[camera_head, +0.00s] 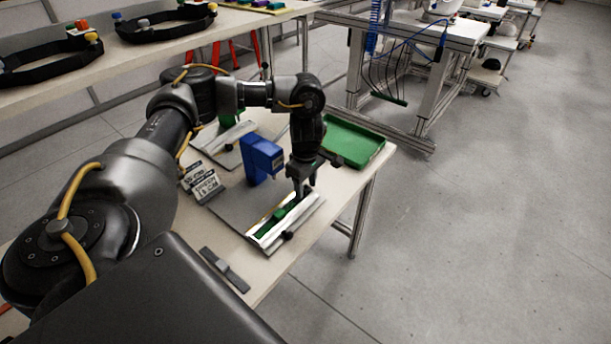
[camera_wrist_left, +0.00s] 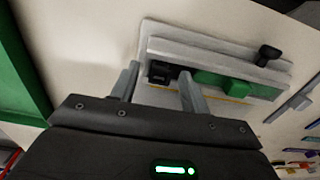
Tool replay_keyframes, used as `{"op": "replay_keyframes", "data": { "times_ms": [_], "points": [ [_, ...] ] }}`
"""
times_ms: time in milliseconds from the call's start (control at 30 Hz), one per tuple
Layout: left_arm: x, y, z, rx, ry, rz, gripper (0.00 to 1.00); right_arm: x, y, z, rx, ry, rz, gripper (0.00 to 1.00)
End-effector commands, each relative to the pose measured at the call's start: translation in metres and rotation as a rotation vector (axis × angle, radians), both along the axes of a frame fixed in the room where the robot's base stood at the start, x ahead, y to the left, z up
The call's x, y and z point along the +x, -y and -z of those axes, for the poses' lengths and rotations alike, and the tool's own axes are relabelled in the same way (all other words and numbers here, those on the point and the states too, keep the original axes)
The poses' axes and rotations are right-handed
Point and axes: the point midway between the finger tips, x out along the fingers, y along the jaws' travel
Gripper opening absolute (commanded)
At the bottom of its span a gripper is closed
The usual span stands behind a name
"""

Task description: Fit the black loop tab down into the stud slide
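The stud slide looks to be the pale metal rail with a green insert (camera_head: 266,238) at the table's front right; in the left wrist view the rail (camera_wrist_left: 215,57) runs across the top. A small black piece, likely the black loop tab (camera_wrist_left: 160,72), is at the rail's left end, beside a green block (camera_wrist_left: 237,90). My left gripper (camera_head: 303,192) points down over the rail. In the wrist view its fingers (camera_wrist_left: 160,82) stand apart on either side of the black piece, with gaps showing. How deep the piece sits is unclear. My right gripper is not in view.
A blue upright block (camera_head: 262,158) stands behind the rail. A green tray (camera_head: 352,142) lies at the back right. Labelled cards (camera_head: 200,182) and a second rail (camera_head: 228,137) are to the left. A grey strip (camera_head: 226,270) lies near the front edge.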

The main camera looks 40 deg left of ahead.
Motion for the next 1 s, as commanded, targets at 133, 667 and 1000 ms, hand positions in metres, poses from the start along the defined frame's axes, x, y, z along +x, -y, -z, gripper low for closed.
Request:
{"op": "replay_keyframes", "data": {
  "times_ms": [133, 667, 1000],
  "points": [
    [0.0, 0.0, 0.0, 0.0, 0.0, 0.0, 0.48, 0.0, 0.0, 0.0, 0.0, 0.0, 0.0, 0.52],
    [0.002, -0.001, -0.062, 0.002, 0.005, 0.001, 0.48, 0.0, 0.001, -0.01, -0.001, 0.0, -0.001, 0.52],
    [0.001, 0.0, -0.105, 0.001, 0.001, 0.0, 0.48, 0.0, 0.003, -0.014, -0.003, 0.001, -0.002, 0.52]
  ]
}}
